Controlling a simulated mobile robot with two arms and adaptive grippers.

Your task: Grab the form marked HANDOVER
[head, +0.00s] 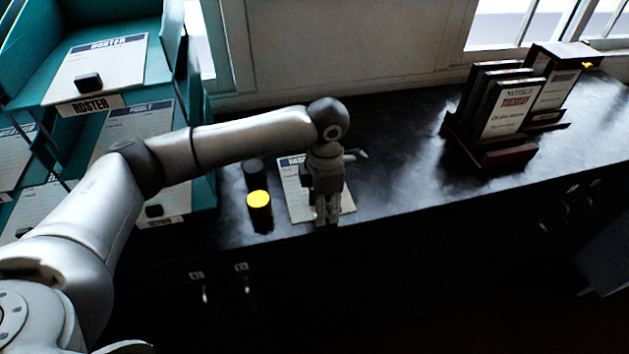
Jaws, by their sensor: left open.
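A white form (295,200) with a dark blue heading strip lies on the black counter (400,190). My arm and gripper cover much of it, and its heading is mostly hidden, so I cannot read whether it says HANDOVER. My left gripper (327,222) points down over the right part of this form, with its fingers near the front edge. It is open, with nothing seen between the fingers. I cannot tell whether it touches the paper. My right gripper is not in view.
A black cylinder with a yellow top (259,209) stands left of the form, with another dark one behind. A teal tray rack (185,90) at left holds several forms, including one headed ROSTER (98,68). A dark wooden holder (500,152) with framed notices stands right.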

